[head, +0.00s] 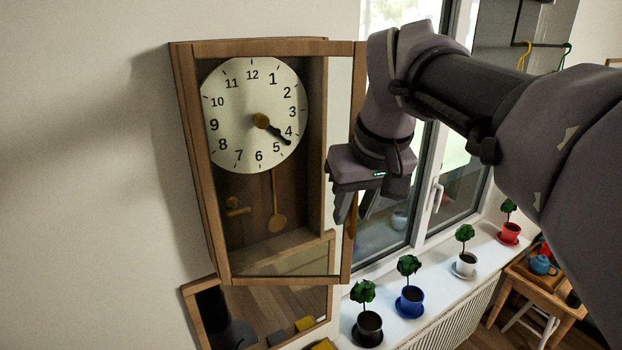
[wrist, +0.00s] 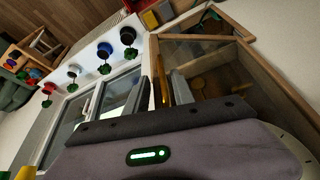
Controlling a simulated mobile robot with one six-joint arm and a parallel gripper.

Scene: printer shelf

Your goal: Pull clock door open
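The wooden wall clock (head: 182,130) has a white dial (head: 235,100) and a hanging pendulum (head: 277,221). Its framed glass door (head: 345,262) stands ajar, with its right edge out past the right side of the case. A brass handle (head: 351,222) is on the door's right post; it also shows in the wrist view (wrist: 163,85). My gripper (head: 355,212) is at this post, its fingers on either side of the handle and close to it. They look shut on the handle, though the contact is partly hidden.
Right of the clock is a window (head: 425,160) with a white sill (head: 420,318) carrying several small potted plants (head: 410,290). A wood-framed mirror or box (head: 265,310) is below the clock. A small wooden table (head: 570,300) stands at the lower right.

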